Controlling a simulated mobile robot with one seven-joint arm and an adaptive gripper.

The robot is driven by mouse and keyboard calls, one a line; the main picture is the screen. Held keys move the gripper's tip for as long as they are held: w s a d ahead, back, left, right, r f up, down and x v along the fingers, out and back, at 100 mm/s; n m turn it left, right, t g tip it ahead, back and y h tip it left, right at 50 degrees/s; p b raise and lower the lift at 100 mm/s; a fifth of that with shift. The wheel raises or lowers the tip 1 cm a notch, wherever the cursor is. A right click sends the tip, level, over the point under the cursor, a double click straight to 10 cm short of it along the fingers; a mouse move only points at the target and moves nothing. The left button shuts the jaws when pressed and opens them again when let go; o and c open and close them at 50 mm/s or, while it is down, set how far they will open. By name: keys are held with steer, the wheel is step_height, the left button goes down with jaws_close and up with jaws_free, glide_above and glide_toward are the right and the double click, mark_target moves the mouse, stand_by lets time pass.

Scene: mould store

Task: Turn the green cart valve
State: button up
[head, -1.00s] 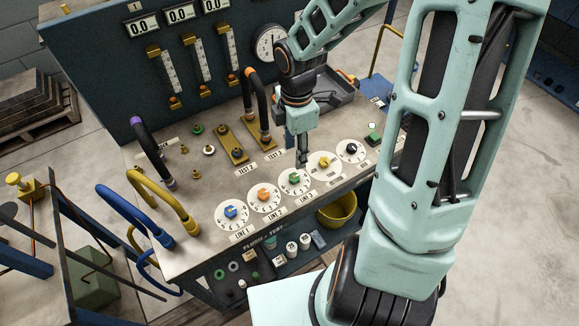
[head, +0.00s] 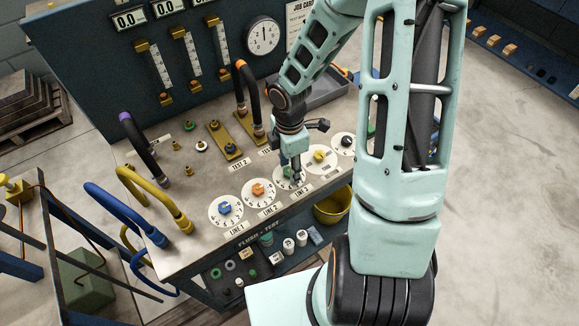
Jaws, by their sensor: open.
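The green cart valve (head: 287,172) is a small green knob on a round white dial (head: 281,184) labelled LINE 3, in the row of dials along the cart's front edge. My gripper (head: 297,178) points down right at this knob and covers much of it and of its dial. Its jaws are open. I cannot tell whether the fingers touch the knob or stand around it.
Blue (head: 225,208) and orange (head: 258,189) knobs sit left of it; yellow (head: 319,156) and black (head: 346,141) knobs sit right. Hoses (head: 137,130) arch up from the cart top (head: 185,220). A yellow bucket (head: 333,207) sits below the front edge.

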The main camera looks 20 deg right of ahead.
steer(key=shift+c, duration=0.6)
jaws_close()
steer(key=shift+m, duration=0.3)
steer(key=m+b, duration=0.1)
steer(key=m, duration=0.2)
steer(key=m+b, duration=0.2)
steer(key=m, duration=0.3)
steer(key=shift+f, duration=0.1)
steer(key=m+b, duration=0.2)
steer(key=m, duration=0.2)
steer(key=shift+m, duration=0.3)
steer(key=shift+m+b, duration=1)
steer(key=shift+m, duration=1.2)
